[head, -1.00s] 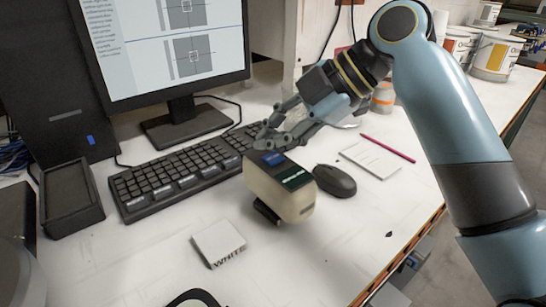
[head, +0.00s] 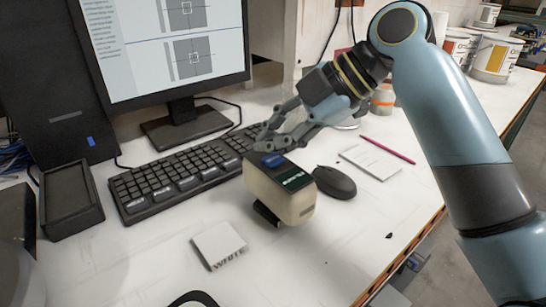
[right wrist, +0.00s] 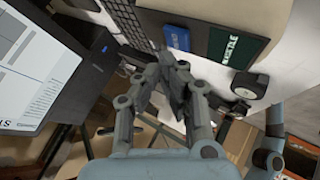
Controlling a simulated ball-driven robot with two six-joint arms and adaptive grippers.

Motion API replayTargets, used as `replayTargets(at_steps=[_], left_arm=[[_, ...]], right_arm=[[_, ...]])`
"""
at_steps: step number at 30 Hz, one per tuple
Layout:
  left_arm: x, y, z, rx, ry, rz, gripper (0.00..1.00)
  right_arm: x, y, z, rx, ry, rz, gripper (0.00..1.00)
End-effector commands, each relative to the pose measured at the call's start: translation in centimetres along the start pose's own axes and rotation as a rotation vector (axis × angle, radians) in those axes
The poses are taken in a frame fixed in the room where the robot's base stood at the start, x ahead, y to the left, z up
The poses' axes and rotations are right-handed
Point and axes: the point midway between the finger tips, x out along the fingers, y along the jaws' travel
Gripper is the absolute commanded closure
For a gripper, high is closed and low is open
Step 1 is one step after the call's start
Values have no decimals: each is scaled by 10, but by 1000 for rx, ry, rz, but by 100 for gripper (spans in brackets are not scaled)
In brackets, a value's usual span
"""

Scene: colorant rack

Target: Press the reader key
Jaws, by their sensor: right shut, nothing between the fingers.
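The reader is a beige block-like device (head: 280,198) standing on the white bench in front of the keyboard. On its top are a blue key (head: 272,160) and a dark green display (head: 296,181) with pale lettering. My right gripper (head: 261,142) is shut and empty, with its fingertips at the far edge of the reader's top, close to the blue key. In the right wrist view the fingertips (right wrist: 171,62) show just below the blue key (right wrist: 177,38), and the display (right wrist: 236,47) is beside it. Whether the tips touch the key cannot be told. My left gripper is not in view.
A keyboard (head: 178,175) lies behind and left of the reader, and a black mouse (head: 335,182) right of it. A white card (head: 218,245) lies in front. A monitor (head: 165,45) stands behind. A notepad (head: 371,160) and red pencil (head: 388,150) lie to the right.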

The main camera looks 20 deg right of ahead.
Motion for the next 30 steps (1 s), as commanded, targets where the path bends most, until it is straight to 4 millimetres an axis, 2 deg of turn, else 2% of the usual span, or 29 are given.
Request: replayTargets(at_steps=[30], left_arm=[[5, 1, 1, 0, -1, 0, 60]], right_arm=[[9, -6, 6, 0, 0, 0, 100]])
